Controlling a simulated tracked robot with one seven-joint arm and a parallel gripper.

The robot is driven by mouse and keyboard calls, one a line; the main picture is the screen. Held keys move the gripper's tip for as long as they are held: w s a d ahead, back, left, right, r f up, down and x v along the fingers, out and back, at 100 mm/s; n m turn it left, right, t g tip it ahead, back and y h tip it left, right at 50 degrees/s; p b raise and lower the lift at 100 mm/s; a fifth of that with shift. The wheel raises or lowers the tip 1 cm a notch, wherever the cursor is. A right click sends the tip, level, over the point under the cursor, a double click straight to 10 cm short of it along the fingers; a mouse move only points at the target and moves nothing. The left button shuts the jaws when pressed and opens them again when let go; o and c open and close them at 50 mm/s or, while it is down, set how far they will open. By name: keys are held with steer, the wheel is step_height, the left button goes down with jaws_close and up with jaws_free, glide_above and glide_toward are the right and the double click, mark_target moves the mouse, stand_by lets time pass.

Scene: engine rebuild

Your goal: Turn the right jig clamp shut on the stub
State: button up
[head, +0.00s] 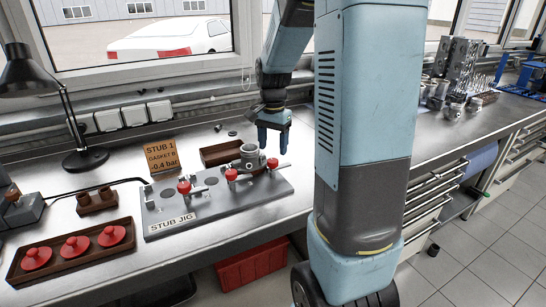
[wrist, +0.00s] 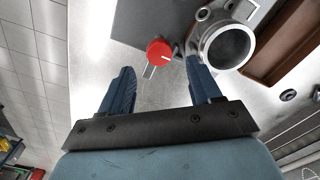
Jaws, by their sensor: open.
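The grey stub jig (head: 165,222) lies on the bench with several red-knobbed clamps along it. A metal stub (head: 249,154) with an open round mouth stands at its right end. The right clamp's red knob (head: 272,163) is beside the stub, on its right. In the wrist view this red knob (wrist: 160,50) has a small white mark and a thin bar below it, and the stub's ring (wrist: 228,46) is to its right. My gripper (head: 273,148) is open and points down above the right clamp. In the wrist view the knob shows between my fingertips (wrist: 160,66), apparently untouched. The clamp's contact with the stub is unclear.
A brown tray (head: 211,160) stands just behind the jig. An orange sign (head: 160,157) reads "STUB 1, GASKET B, -0.4 bar". A tray (head: 98,263) with red caps lies front left. A black lamp (head: 85,158) stands behind. Bare bench shows beside the jig.

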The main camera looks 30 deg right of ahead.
mark_target(273, 160)
steer(key=shift+f, duration=2.3)
steer(key=shift+c, duration=0.3)
steer(key=c, duration=1)
